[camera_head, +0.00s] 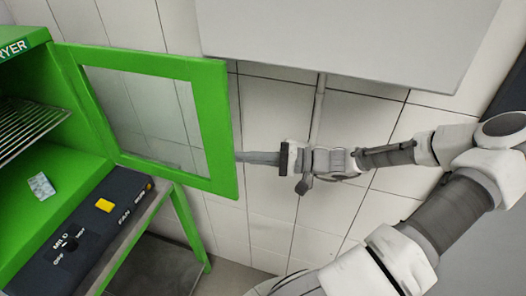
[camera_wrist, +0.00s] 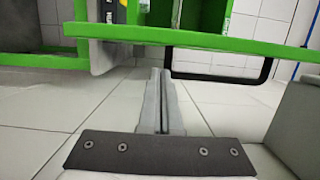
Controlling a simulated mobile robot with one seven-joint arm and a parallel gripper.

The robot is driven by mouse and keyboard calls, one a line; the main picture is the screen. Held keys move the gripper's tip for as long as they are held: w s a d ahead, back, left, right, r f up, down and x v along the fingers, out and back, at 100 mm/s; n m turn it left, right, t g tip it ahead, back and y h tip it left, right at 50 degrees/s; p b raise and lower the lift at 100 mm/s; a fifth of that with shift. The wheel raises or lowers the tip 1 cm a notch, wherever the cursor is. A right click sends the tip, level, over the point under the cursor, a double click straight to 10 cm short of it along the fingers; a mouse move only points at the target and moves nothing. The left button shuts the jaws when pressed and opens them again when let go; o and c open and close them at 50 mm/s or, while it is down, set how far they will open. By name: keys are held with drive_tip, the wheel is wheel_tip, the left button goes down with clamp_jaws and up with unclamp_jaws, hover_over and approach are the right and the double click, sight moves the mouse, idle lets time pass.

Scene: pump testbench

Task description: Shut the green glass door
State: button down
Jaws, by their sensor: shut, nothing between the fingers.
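The green glass door (camera_head: 218,125) stands wide open in the head view, swung out to the right from the green dryer cabinet (camera_head: 75,140). In the wrist view the door (camera_wrist: 200,40) shows almost edge-on as a green bar across the top. A black handle (camera_wrist: 222,79) hangs on its near side there. My gripper (camera_head: 240,157) is at the door's free right edge, fingers shut and empty, pointing left. In the wrist view its fingertips (camera_wrist: 160,75) lie just below the door bar, left of the handle. I cannot tell whether they touch the door.
Inside the cabinet are a wire rack (camera_head: 28,125) and a small pale packet (camera_head: 41,186). A black control panel (camera_head: 85,235) with a yellow button sits below the opening. A white board (camera_head: 350,40) hangs on the tiled wall behind. Bare floor lies below the door.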

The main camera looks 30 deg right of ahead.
drive_tip(key=shift+s+a, duration=0.7)
drive_tip(key=shift+a, duration=0.2)
drive_tip(key=shift+s+a, duration=0.1)
